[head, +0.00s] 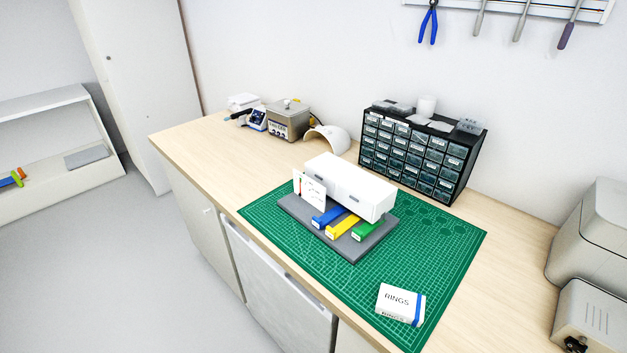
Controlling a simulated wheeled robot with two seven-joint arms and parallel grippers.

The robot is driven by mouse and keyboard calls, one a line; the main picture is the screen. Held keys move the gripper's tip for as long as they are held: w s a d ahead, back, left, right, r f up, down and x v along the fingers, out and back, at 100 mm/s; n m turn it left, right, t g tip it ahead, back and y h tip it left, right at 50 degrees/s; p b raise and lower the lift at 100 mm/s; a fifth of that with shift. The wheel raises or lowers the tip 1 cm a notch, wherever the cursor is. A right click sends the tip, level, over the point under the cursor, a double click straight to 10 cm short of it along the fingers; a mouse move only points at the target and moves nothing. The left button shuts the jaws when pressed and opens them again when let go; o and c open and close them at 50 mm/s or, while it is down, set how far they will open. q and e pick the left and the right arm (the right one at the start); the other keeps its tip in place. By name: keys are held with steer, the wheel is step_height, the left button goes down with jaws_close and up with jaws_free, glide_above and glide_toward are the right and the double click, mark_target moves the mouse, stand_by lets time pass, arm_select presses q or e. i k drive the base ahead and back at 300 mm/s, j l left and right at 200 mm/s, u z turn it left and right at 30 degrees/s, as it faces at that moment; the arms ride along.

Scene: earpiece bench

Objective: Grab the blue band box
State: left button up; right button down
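A small white box with a blue band (400,304) lies on the green cutting mat (350,305) near its front right corner. Its top is printed "RINGS", and the blue band runs along its right end. It stands apart from other things, with clear mat around it. Neither of my grippers shows in the head view.
A grey board (342,246) on the mat bears a white two-drawer unit (350,185), a white card (311,190), and blue (328,217), yellow (343,226) and green (366,230) blocks. A black drawer cabinet (417,154) stands behind. Beige machines (590,245) are at right.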

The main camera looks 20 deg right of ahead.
mark_target(398, 304)
steer(key=i+j+z, duration=0.15)
steer(key=i+z, duration=0.35)
steer(key=z, duration=1.3)
steer(key=k+j+z, duration=0.2)
steer(key=j+z, duration=0.3)
steer(key=k+j+z, duration=0.2)
steer(key=z, duration=0.3)
steer(key=j, duration=0.1)
